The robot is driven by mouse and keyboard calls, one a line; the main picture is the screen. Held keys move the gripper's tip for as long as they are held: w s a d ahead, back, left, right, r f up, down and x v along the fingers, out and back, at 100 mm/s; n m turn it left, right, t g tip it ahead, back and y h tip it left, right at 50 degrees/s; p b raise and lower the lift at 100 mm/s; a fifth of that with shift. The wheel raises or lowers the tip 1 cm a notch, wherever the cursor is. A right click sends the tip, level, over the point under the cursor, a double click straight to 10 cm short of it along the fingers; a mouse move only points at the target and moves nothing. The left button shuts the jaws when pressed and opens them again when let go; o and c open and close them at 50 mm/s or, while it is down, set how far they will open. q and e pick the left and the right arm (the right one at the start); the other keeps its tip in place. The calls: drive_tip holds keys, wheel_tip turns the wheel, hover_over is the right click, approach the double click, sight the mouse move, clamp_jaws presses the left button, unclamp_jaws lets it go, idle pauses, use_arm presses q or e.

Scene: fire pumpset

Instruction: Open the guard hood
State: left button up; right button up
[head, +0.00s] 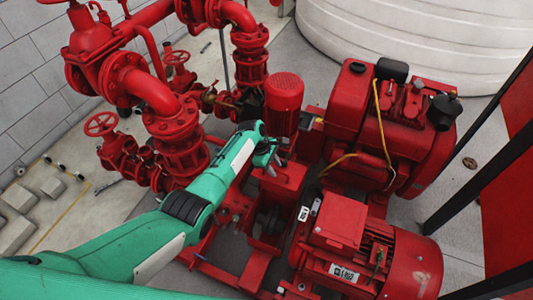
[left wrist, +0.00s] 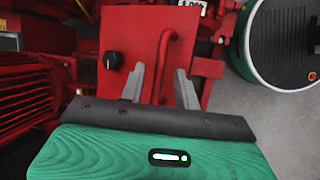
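The guard hood (left wrist: 118,38) is a red panel in the left wrist view, with a black knob (left wrist: 112,60) on its left and a red bar handle (left wrist: 164,55) on its right. In the head view the red hood (head: 284,190) stands mid-pumpset, partly covered by my left gripper (head: 270,160). The left gripper's two grey fingers are apart in the left wrist view (left wrist: 161,88). The lower part of the handle lies between them in that view; I cannot tell whether they touch it. The hood's lower edge is hidden by the gripper body. My right gripper is not in view.
A red motor (head: 385,262) lies at front right and a red engine (head: 375,125) behind it. Red pipes and valves (head: 175,135) fill the left. A white tank (head: 420,35) stands behind. Dark frame posts (head: 490,175) stand at right.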

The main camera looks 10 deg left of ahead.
use_arm(q)
drive_tip(key=v, duration=1.2)
drive_tip(key=shift+a+r, duration=0.2)
drive_tip(key=shift+r, duration=0.1)
